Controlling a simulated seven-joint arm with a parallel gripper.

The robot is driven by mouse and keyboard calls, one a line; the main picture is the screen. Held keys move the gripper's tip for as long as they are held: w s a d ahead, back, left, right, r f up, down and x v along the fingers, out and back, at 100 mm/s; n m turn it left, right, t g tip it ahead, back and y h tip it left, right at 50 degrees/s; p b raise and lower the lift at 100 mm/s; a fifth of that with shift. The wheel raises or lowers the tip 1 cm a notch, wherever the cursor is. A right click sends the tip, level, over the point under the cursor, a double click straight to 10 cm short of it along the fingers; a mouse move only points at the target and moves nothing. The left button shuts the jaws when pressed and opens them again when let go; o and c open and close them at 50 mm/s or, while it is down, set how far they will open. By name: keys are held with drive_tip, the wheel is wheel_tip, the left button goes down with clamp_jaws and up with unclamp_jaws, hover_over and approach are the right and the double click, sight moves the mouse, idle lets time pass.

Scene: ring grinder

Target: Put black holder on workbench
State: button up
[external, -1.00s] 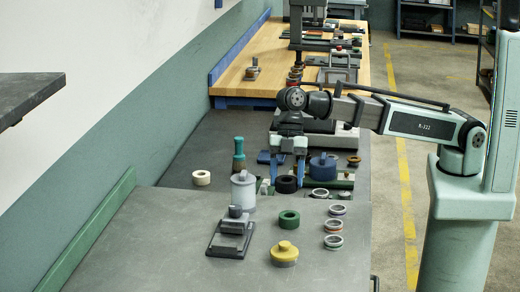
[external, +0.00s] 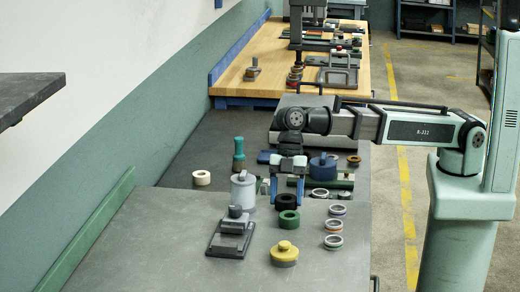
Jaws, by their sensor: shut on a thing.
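A black ring-shaped piece (external: 285,201), which I take to be the black holder, sits between the two blue fingers of my gripper (external: 286,194). My gripper points down and is shut on it. It shows just behind the green ring (external: 288,220), near the far edge of the front grey workbench (external: 160,235). I cannot tell whether the holder touches the surface or hangs just above it.
A grey-white lidded cylinder (external: 243,190) stands left of my gripper. A black framed stand (external: 230,236) and a yellow knobbed piece (external: 285,253) are nearer. Several pale rings (external: 333,225) line the right side. The bench's front left is clear.

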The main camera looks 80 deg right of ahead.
drive_tip(key=o, duration=1.1)
drive_tip(key=v, duration=1.2)
drive_tip(key=shift+r, duration=0.1)
